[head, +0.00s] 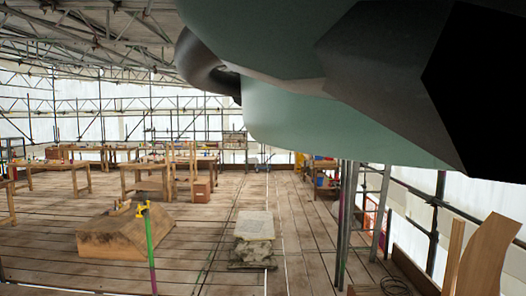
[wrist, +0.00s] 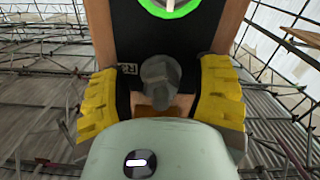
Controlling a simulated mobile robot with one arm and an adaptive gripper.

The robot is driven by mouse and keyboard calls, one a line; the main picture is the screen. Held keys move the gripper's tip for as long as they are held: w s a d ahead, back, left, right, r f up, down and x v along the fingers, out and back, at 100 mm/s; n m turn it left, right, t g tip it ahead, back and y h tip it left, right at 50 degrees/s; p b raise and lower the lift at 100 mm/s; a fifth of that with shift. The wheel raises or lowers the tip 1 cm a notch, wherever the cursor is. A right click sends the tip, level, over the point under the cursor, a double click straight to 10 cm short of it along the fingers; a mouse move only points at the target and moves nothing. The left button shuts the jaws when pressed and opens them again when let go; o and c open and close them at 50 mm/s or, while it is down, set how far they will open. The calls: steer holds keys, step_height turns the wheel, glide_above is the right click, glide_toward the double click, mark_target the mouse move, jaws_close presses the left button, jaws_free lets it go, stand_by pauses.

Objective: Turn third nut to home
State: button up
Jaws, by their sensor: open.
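In the wrist view my gripper (wrist: 161,76) is open, with one yellow-padded finger on the left and one on the right. A grey rounded metal piece, which looks like a nut or bolt end (wrist: 160,76), sits between the fingers with visible gaps on both sides. It is in front of a dark plate (wrist: 205,38) edged with wood. A partly hidden label (wrist: 129,69) is beside it. A bright green ring (wrist: 171,10) is cut off by the top edge. The gripper does not show in the head view.
In the head view my arm blocks the upper right. A wooden block (head: 120,240) and a stone block (head: 254,226) stand on the plank floor (head: 195,265). Workbenches (head: 145,180) stand behind, and scaffold poles (head: 345,215) at right. Open floor lies between.

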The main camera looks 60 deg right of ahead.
steer(key=shift+c, duration=0.4)
steer(key=shift+f, duration=0.1)
jaws_close()
steer(key=shift+f+b, duration=0.1)
steer(key=shift+b, duration=0.2)
